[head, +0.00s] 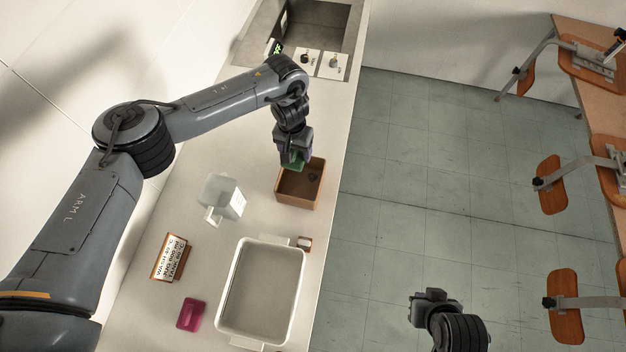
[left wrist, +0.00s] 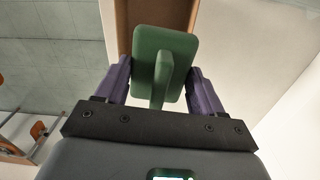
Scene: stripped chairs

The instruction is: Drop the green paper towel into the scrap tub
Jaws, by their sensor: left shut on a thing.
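My left gripper (head: 291,158) is shut on the green paper towel (head: 297,161), above the back-left edge of a brown open tub (head: 297,204). In the left wrist view the towel (left wrist: 165,45) is a flat green piece with a raised ridge, and the purple fingers of the gripper (left wrist: 160,80) close on the ridge. The brown tub (left wrist: 122,25) shows behind the towel there. A small dark thing lies inside the tub; no label on it is readable. My right gripper (head: 430,297) is over the floor, its jaws unclear.
On the white counter stand a white basin (head: 238,283), a translucent container (head: 220,194), a sign (head: 170,257) and a magenta piece (head: 191,315). Chair parts (head: 551,185) are at right.

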